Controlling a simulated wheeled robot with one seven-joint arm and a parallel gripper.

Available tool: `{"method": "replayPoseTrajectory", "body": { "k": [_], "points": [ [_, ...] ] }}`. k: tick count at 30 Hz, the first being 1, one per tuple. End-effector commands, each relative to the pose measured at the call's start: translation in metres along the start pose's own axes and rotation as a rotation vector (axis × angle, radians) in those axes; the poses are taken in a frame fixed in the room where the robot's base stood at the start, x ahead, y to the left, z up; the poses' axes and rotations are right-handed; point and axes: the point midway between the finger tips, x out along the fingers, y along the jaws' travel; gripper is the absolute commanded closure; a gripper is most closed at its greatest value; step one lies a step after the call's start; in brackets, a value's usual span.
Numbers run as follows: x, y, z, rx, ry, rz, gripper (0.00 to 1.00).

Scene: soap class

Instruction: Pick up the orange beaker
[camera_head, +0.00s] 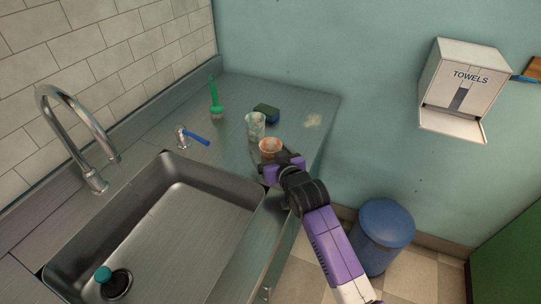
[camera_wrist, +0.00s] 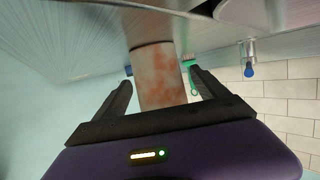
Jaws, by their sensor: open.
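The orange beaker (camera_head: 270,147) stands on the metal counter near its front edge, with orange patches on a paler body. In the wrist view, the beaker (camera_wrist: 160,78) sits between the two dark fingers of my gripper (camera_wrist: 163,92). The fingers are open, one on each side, with a visible gap at the right finger. In the head view, my gripper (camera_head: 277,165) is right at the beaker's near side and hides its lower part.
A pale, speckled glass (camera_head: 255,127) stands just behind the beaker. A dark sponge (camera_head: 266,113), a green brush (camera_head: 215,98) and a blue-handled tap (camera_head: 194,137) are farther back. The sink (camera_head: 165,225) lies left. A blue bin (camera_head: 386,225) stands on the floor.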

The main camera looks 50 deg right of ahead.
Motion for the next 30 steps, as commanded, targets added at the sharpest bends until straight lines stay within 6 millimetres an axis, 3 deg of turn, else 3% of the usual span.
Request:
{"method": "replayPoseTrajectory", "body": {
  "k": [3, 12, 23, 30],
  "points": [
    [0.000, 0.000, 0.000, 0.000, 0.000, 0.000, 0.21],
    [0.000, 0.000, 0.000, 0.000, 0.000, 0.000, 0.80],
    [-0.001, 0.000, -0.004, 0.000, 0.001, 0.000, 0.82],
    [-0.009, 0.000, -0.031, 0.000, 0.006, -0.001, 0.82]
  ]
}}
